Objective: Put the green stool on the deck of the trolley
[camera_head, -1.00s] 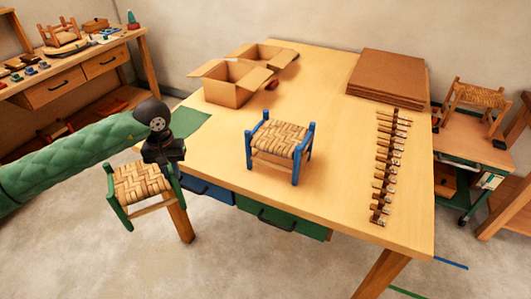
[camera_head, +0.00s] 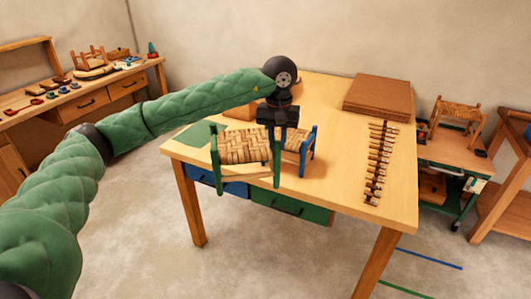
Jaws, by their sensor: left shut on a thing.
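The green stool (camera_head: 245,147) has a woven seat and green posts. My left gripper (camera_head: 277,122) is shut on its right side and holds it upright in the air in front of the table. It partly covers the blue stool (camera_head: 302,146) on the table. The trolley (camera_head: 447,157) stands at the far right, beyond the table's right end, with a wooden deck and a green frame on casters. My right gripper is not in view.
The large table (camera_head: 340,190) lies between the green stool and the trolley. On it are a stack of brown boards (camera_head: 378,93) and a row of small wooden pieces (camera_head: 378,160). A wooden workbench (camera_head: 75,108) stands at the left. The floor in front is clear.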

